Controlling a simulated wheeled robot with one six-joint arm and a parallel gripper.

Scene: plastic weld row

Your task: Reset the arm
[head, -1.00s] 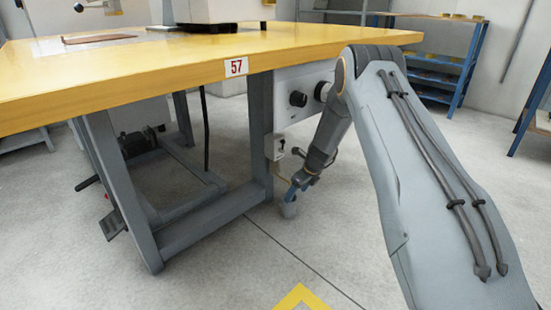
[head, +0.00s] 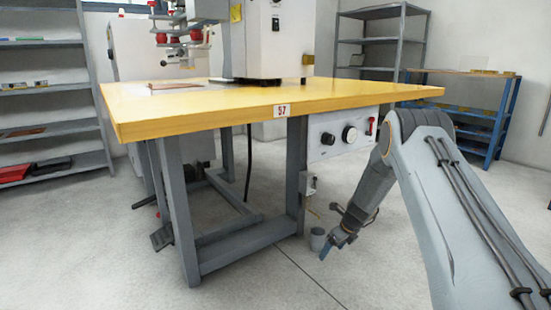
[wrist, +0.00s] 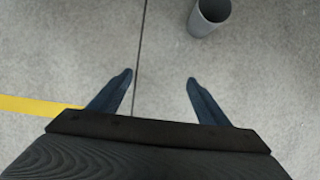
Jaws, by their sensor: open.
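My gripper (wrist: 160,80) is open and empty in the wrist view, its two blue fingers apart over the bare concrete floor. In the head view my gripper (head: 325,250) hangs low at the right of the table, pointing down, and its fingers are small there. My arm bends down from the right side of the picture. A grey cup-like cylinder (wrist: 209,17) stands on the floor ahead of the fingers, apart from them. It also shows in the head view (head: 317,238), just behind my gripper.
A yellow-topped table (head: 200,105) marked 57 carries a white machine (head: 278,40). A control box (head: 342,133) with knobs hangs under its right end, near my arm. Grey shelves (head: 45,85) and a blue rack (head: 480,110) stand behind. Floor in front is clear.

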